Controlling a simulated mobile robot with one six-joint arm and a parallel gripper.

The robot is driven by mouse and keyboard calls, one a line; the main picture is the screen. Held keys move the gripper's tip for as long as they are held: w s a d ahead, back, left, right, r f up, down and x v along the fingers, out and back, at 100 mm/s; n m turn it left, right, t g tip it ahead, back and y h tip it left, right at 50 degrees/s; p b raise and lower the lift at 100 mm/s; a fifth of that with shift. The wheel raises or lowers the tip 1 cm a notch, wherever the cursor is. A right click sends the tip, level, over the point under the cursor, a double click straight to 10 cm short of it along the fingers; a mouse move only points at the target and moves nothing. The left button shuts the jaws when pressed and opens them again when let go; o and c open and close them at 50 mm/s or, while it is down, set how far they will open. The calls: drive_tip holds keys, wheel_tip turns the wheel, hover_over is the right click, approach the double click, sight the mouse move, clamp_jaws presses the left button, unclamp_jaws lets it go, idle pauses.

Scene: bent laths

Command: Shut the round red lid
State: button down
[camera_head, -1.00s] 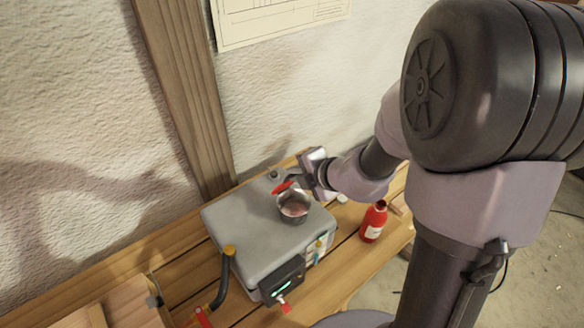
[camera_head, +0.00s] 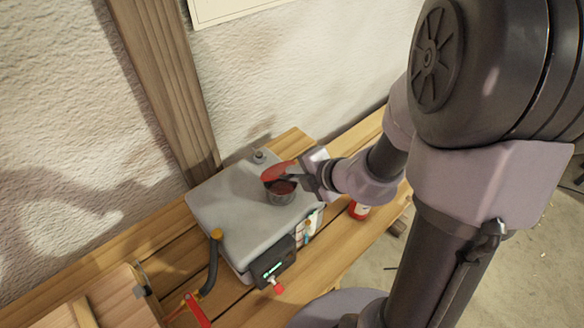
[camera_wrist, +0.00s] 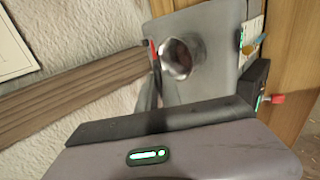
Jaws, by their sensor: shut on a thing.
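The round red lid (camera_head: 277,172) stands tilted at the upper edge of a small round metal opening (camera_head: 281,192) on top of the grey box (camera_head: 232,208). The opening is partly uncovered below it. My gripper (camera_head: 291,176) comes in from the right and is shut on the lid at its edge. In the wrist view the lid (camera_wrist: 154,50) shows as a thin red strip at the left of the opening (camera_wrist: 181,58), beside my finger. The exact grip is partly hidden.
A small knob (camera_head: 258,155) sits on the box's back corner. A display unit (camera_head: 272,267) with a red-tipped part is on its front. A dark curved handle (camera_head: 212,265) stands at the left.

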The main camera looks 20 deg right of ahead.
drive_tip(key=shift+s+d+f+b, duration=0.1)
drive_tip(key=shift+s+f+b, duration=0.25)
drive_tip(key=shift+b, duration=0.75)
drive_tip(key=shift+s+d+f+b, duration=0.15)
drive_tip(key=shift+f+b, duration=0.45)
drive_tip(key=shift+b, duration=0.5)
drive_tip(key=shift+s+d+f+b, duration=0.15)
drive_tip(key=shift+f+b, duration=0.3)
drive_tip(key=shift+b, duration=0.65)
drive_tip(key=f+b, duration=0.1)
drive_tip(key=b, duration=0.1)
drive_tip(key=s+f+b, duration=0.1)
drive_tip(key=b, duration=0.1)
drive_tip(key=shift+d+f, duration=0.1)
drive_tip(key=shift+f, duration=0.3)
drive_tip(key=c, duration=1.2)
unclamp_jaws()
drive_tip(key=shift+w, duration=0.15)
drive_tip(key=shift+o, duration=0.2)
